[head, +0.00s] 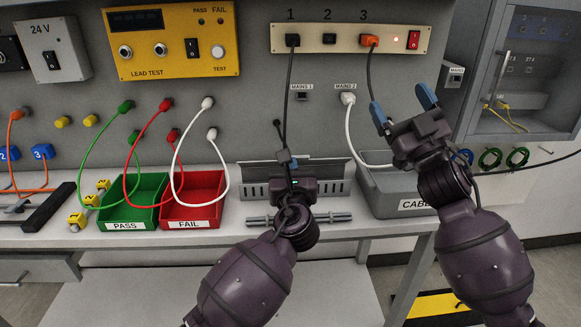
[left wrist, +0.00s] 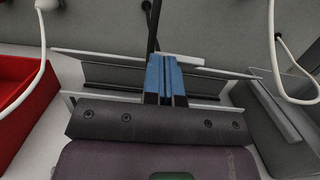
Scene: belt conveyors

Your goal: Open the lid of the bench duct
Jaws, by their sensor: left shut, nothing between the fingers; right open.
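The bench duct (head: 331,189) is a grey slotted trough on the bench in the middle of the head view. Its grey lid (head: 335,168) appears tilted up along the back of the trough, with its pale upper edge showing. In the left wrist view the lid (left wrist: 110,75) spans behind the fingers. My left gripper (head: 288,162) is shut and empty, in front of the lid's middle and over the duct; I cannot tell whether it touches the lid. It hides the duct's middle. My right gripper (head: 403,104) is open and empty, raised above the grey cable bin (head: 385,205).
A green PASS bin (head: 125,226) and a red FAIL bin (head: 192,224) stand left of the duct. A black cable (head: 288,90) hangs behind my left gripper. A white cable (head: 357,135) runs down near the cable bin. A grey bar (head: 335,217) lies along the bench front.

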